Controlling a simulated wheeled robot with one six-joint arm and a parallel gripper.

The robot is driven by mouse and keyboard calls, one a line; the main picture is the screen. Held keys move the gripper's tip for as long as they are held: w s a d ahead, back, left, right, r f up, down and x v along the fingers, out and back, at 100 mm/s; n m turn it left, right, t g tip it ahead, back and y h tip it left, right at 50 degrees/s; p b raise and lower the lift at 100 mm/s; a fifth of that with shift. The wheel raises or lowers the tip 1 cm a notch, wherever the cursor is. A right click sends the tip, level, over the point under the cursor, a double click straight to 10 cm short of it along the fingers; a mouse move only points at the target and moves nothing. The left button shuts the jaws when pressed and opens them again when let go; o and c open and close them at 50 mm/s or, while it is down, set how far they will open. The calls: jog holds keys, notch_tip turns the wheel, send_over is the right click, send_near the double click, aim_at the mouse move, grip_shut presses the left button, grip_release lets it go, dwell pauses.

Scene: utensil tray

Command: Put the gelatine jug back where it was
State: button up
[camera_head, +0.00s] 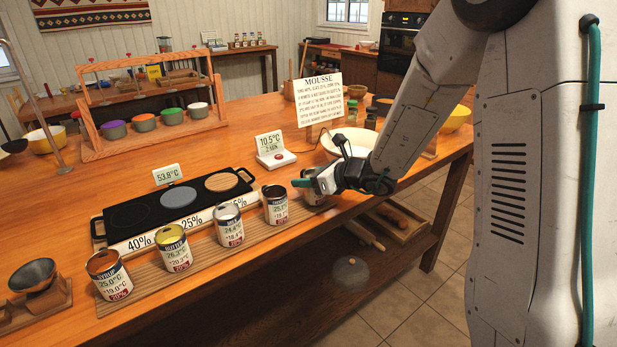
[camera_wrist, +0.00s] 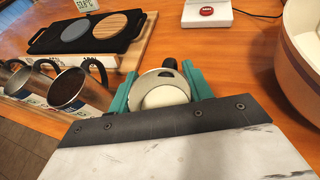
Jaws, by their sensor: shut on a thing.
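My gripper (camera_head: 308,182) is shut on a metal jug (camera_head: 313,197) at the right end of the row of jugs. In the wrist view the jug (camera_wrist: 165,96) sits between the teal fingers of my gripper (camera_wrist: 161,84), with pale, whitish contents and an open top. Its label is mostly hidden, so I cannot read whether it says gelatine. I cannot tell whether its base touches the wooden strip (camera_head: 195,262). The other labelled jugs stand upright along that strip, the nearest with dark contents (camera_head: 275,204).
A black hot plate (camera_head: 130,214) with round pads lies behind the jugs. The counter's front edge runs close before the jugs.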

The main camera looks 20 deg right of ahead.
jog(key=shift+f, duration=0.1)
jog(key=o, duration=1.2)
